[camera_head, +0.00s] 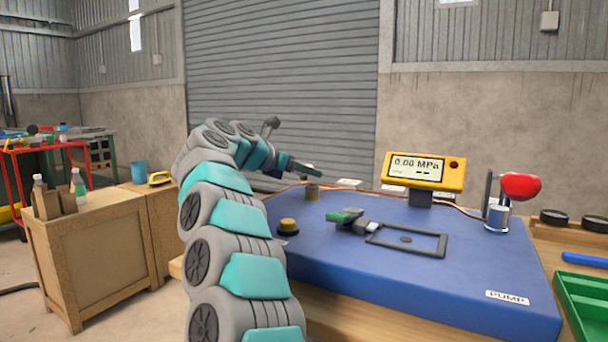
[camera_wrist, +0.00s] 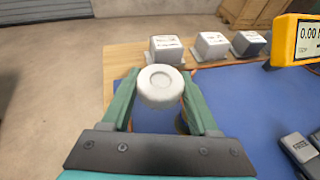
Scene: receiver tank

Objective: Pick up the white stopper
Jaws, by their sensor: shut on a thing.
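The white stopper (camera_wrist: 160,86) is a round white piece with a shallow ring on top. In the wrist view it sits between the green fingertips of my gripper (camera_wrist: 159,80), which is shut on it. In the head view my gripper (camera_head: 308,170) is over the back left part of the blue panel, and the stopper cannot be made out there. A short brass-coloured post (camera_head: 312,192) stands just below my gripper. Whether the stopper touches anything underneath is hidden.
Several small pale blocks (camera_wrist: 166,49) stand along the back edge. A yellow gauge (camera_head: 423,171) reads 0.00 MPa. The blue panel (camera_head: 400,290) also carries a black-yellow knob (camera_head: 288,226), a grey frame (camera_head: 443,243) and a red-topped pump handle (camera_head: 520,186).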

